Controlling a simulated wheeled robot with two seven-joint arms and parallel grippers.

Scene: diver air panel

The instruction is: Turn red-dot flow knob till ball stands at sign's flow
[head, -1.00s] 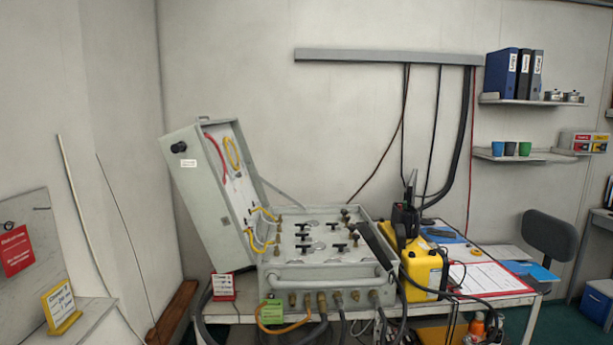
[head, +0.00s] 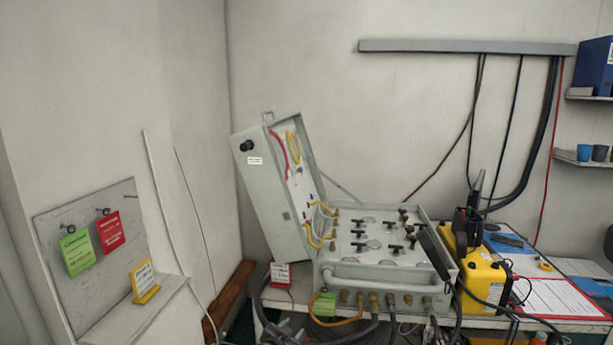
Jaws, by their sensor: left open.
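The grey air panel case (head: 385,272) stands open on a bench, its lid (head: 268,195) raised at the left. Several black T-handled knobs (head: 390,249) sit on its top face. A round black knob (head: 247,145) is on the lid's outer side, above a white label. I cannot make out a red dot, a flow tube or a ball. A small white sign in a yellow stand (head: 145,282) is on the left ledge; its writing is too small to read. My right gripper is not in view.
A red-and-white card (head: 280,274) stands left of the case, and a green tag (head: 324,305) hangs at its front. Hoses run from the front fittings. A yellow unit (head: 480,275) stands close at the right. Green (head: 77,250) and red (head: 109,231) tags hang on a board.

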